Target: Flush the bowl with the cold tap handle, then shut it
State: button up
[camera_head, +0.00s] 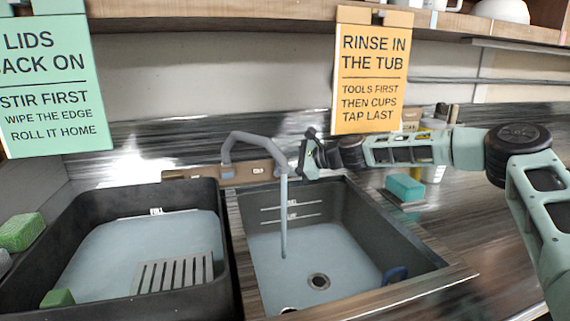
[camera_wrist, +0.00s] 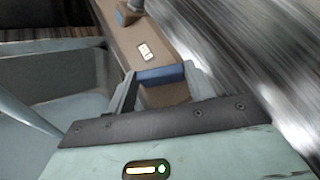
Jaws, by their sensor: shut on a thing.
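The grey tap spout (camera_head: 255,138) arches over the right-hand sink bowl (camera_head: 350,215). A thin stream (camera_head: 284,220) runs from its end down into the bowl, near the round drain (camera_head: 319,281). My gripper (camera_head: 308,160) is at the back edge of the bowl, right of the spout. In the wrist view my gripper (camera_wrist: 160,88) is shut on the blue cold tap handle (camera_wrist: 160,74), with a finger at each side. The handle sits on the brown tap ledge (camera_wrist: 125,42), beside a small white label (camera_wrist: 145,51). The handle is hidden in the head view.
A black tub (camera_head: 120,300) with a slatted grate (camera_head: 172,274) stands left of the bowl. A blue item (camera_head: 395,274) lies in the bowl's right front corner. A teal sponge (camera_head: 405,187) lies on the counter at right. An orange sign (camera_head: 370,75) hangs above my gripper.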

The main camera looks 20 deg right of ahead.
jog(key=o, duration=1)
